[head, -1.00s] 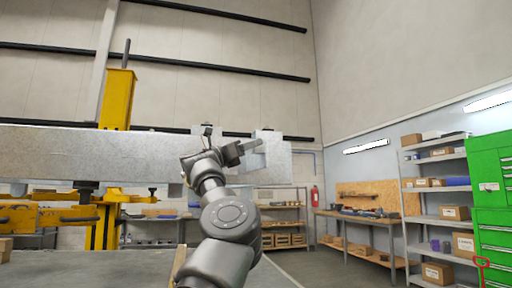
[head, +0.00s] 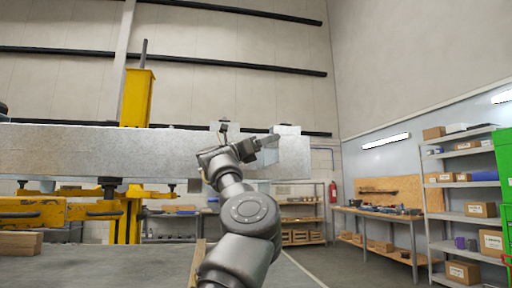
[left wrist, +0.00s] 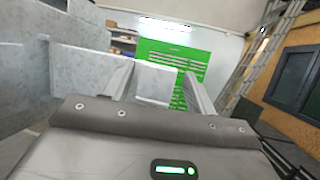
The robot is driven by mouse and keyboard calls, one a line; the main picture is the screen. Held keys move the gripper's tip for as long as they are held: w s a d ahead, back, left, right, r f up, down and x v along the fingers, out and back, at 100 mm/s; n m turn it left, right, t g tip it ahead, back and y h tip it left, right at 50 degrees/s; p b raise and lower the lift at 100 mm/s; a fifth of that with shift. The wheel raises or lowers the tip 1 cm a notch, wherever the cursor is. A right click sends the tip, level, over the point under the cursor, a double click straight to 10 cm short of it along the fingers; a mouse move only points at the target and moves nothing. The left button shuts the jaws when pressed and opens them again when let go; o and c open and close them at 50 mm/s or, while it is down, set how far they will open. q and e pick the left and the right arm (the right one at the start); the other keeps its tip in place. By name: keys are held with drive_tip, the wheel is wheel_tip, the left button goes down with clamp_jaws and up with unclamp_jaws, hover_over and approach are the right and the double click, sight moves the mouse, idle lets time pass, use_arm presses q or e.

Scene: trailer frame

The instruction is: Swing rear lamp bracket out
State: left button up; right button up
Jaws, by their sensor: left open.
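The long grey metal trailer beam (head: 100,150) runs across the head view from the left. At its right end stands a pale grey bracket plate (head: 290,152). My left gripper (head: 268,143) is in front of this end, its fingers pointing right and overlapping the plate in the picture. In the left wrist view my left gripper (left wrist: 158,85) is open, with a grey plate (left wrist: 155,80) showing between its fingers. Contact cannot be told. A larger grey metal surface (left wrist: 80,75) lies left of the fingers. My right gripper is not in view.
A yellow clamp post (head: 136,98) stands at the beam, with yellow stand parts (head: 30,210) below it. A grey table top (head: 100,268) lies in front. Shelves (head: 465,200), a workbench (head: 385,215) and a green cabinet (head: 505,165) are far off right. The floor between is clear.

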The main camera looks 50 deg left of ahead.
use_arm(q)
drive_tip(key=b+v, duration=0.3)
drive_tip(key=v, duration=0.7)
drive_tip(key=shift+a, duration=0.2)
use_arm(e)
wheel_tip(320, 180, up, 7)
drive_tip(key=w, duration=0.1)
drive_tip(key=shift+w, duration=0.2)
use_arm(q)
drive_tip(key=shift+s+f, duration=0.1)
